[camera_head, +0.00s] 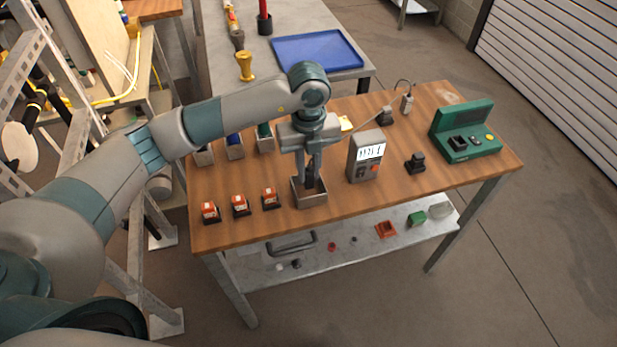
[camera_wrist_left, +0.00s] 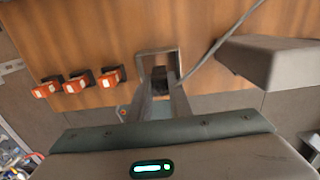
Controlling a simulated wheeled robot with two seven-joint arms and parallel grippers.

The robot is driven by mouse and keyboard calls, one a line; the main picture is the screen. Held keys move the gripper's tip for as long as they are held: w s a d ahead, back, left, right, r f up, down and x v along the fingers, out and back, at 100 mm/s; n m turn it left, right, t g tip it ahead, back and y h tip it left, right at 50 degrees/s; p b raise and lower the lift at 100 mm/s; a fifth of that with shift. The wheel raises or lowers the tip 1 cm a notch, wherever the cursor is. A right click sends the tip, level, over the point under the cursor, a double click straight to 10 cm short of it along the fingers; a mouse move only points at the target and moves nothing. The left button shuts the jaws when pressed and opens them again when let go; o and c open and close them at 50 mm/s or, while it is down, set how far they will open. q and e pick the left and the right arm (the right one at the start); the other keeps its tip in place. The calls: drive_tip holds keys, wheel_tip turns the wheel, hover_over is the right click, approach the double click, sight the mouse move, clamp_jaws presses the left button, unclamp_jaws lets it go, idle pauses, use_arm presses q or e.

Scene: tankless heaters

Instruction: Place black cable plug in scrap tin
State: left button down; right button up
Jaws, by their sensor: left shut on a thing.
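My left gripper (camera_head: 313,181) reaches down at the front middle of the wooden bench. Its fingers are shut on a small black block, which I take to be the black cable plug (camera_wrist_left: 160,77). The scrap tin (camera_head: 312,202) is a small open grey metal box right under the fingers, and its rim shows in the left wrist view (camera_wrist_left: 142,62). The fingertips and plug are at the tin's mouth; I cannot tell whether the plug touches its bottom. A thin grey cable (camera_wrist_left: 215,47) runs up to the right from near the fingers. My right gripper is not in view.
A grey meter (camera_head: 364,158) stands close right of the tin. Three orange-and-white parts (camera_head: 240,205) sit to its left. A black part (camera_head: 415,162) and a green device (camera_head: 466,132) are farther right. Small bins (camera_head: 235,150) stand behind. The front right bench is clear.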

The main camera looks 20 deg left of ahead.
sight(309, 180)
use_arm(q)
drive_tip(key=shift+f+p, duration=0.3)
drive_tip(key=shift+p, duration=0.05)
drive_tip(key=shift+f+p, duration=0.75)
drive_tip(key=shift+f, duration=0.85)
drive_tip(key=shift+f, duration=0.2)
drive_tip(key=c, duration=1.9)
unclamp_jaws()
drive_tip(key=shift+r, duration=0.1)
